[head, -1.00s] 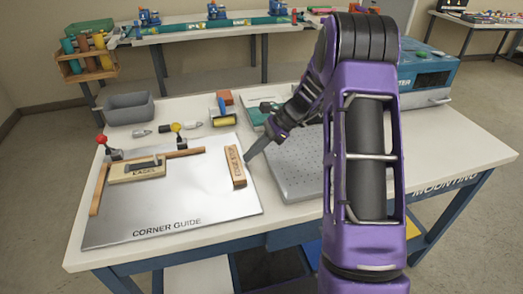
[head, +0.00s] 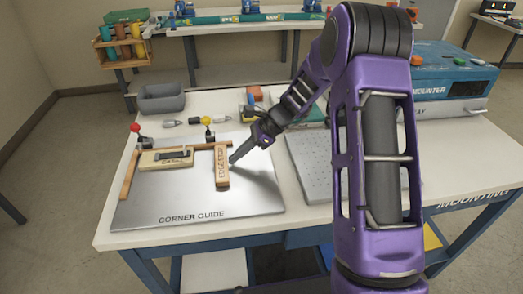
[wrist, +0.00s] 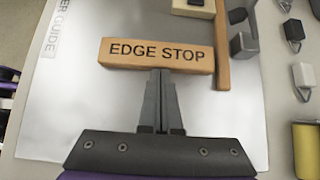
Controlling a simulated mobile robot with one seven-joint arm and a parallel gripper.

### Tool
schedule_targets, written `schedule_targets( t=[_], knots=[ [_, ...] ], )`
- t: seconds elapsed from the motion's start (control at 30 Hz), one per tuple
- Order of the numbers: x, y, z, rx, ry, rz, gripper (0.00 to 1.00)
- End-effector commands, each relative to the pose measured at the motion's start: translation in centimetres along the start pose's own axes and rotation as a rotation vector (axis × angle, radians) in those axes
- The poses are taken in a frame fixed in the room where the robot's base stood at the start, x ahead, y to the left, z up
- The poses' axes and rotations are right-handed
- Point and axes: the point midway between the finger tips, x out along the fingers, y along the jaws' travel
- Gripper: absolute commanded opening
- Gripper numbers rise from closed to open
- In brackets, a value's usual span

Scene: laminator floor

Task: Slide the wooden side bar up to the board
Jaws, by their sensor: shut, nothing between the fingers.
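The wooden side bar (head: 222,170), lettered EDGE STOP, lies on the metal corner guide plate (head: 180,200). The board (head: 152,160), a small pale wooden piece with a dark clip, lies left of it; a narrow gap of bare plate shows between them. My gripper (head: 233,160) is shut and empty at the bar's right side, its fingertips low. In the wrist view the shut fingertips (wrist: 160,71) meet, or nearly meet, the middle of the bar's long side (wrist: 157,55). Only a corner of the board (wrist: 193,8) shows there, beyond the bar.
A thin wooden rail (head: 205,146) runs behind the board and meets the bar's far end; another rail (head: 130,174) stands at left. A grey perforated plate (head: 310,165) lies right. The front of the plate is clear.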

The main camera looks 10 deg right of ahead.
Motion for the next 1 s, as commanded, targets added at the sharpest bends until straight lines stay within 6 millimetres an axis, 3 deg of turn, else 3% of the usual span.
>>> schedule_targets(
  t=[0.2, 0.4, 1.0],
  knots=[
    [3.5, 0.1, 3.7, -0.001, -0.001, 0.002, 0.00],
    [5.3, 0.0, 5.4, -0.001, 0.000, 0.001, 0.00],
    [5.9, 0.0, 6.1, -0.002, -0.006, 0.002, 0.00]
  ],
)
